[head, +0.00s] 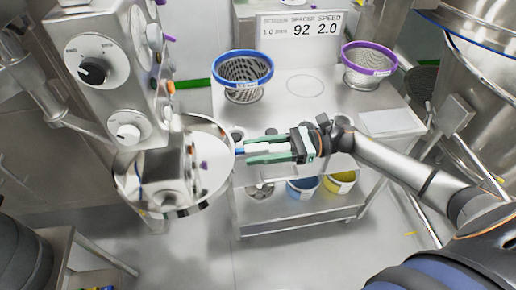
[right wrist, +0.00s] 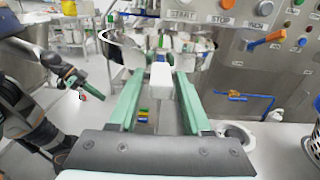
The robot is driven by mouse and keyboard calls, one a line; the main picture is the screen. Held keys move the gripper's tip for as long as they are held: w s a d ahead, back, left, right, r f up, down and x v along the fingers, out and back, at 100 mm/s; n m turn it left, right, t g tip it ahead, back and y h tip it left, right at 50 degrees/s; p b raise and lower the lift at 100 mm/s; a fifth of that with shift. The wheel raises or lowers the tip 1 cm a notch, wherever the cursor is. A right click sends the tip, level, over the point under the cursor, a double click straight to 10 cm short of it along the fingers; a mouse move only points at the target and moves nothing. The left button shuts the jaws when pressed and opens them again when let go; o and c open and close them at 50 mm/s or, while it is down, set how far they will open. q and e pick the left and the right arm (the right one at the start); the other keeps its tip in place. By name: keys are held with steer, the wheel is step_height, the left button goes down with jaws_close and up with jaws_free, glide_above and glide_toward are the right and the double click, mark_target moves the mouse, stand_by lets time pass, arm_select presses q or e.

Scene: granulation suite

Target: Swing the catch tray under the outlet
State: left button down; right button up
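The round shiny steel catch tray (head: 215,165) is at the left of the head view, by the machine column; a steel housing (head: 162,178) covers part of it. I cannot tell which part is the outlet. My right gripper (head: 241,154) has green fingers, spread apart, just right of the tray's rim. A pale bar with a blue end (head: 239,151) lies between the fingers. In the right wrist view, a white block (right wrist: 161,77) shows between them with gaps on both sides. A round steel rim (right wrist: 104,37) is beyond.
A steel cart (head: 290,115) holds a blue-rimmed sieve (head: 243,68), a purple-rimmed sieve (head: 369,66) and a sign (head: 300,25). Blue and yellow buckets (head: 340,182) are on its lower shelf. The control column (head: 95,70) stands left. Floor (head: 290,260) is clear in front.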

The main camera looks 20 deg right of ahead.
jaws_close()
stand_by(1.1)
